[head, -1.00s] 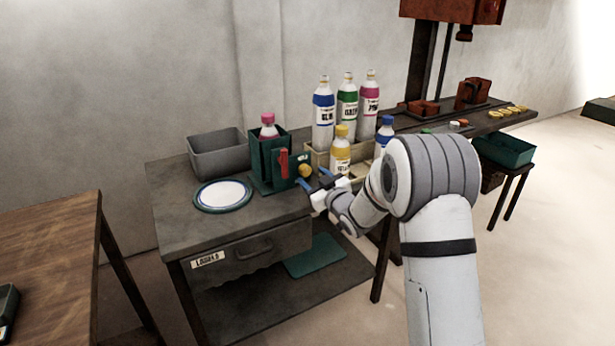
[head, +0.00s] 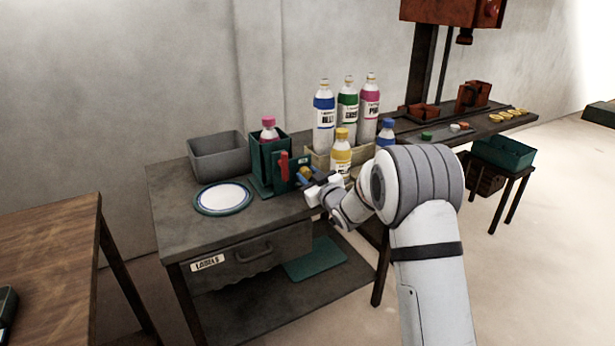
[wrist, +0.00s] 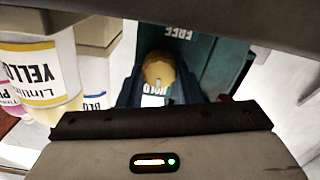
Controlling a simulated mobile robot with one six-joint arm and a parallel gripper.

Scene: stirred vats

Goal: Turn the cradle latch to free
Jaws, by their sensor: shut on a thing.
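The green cradle (head: 262,180) stands on the grey bench and holds a bottle with a pink cap (head: 268,122). A red lever (head: 284,165) is on its front. The yellow round latch knob (wrist: 157,68) sits on the cradle's right plate, between a FREE label (wrist: 182,33) and a HOLD label (wrist: 155,101) in the wrist view. A small pale mark on the knob lies on its HOLD side. My gripper (head: 308,178) is at the knob, its blue fingers shut on it from both sides. The fingers partly hide the knob in the head view.
A crate (head: 316,160) with a yellow-capped bottle (head: 341,150) and several other bottles stands close right of my gripper. A grey bin (head: 216,158) and a blue-rimmed plate (head: 223,198) lie left of the cradle. The bench front is clear.

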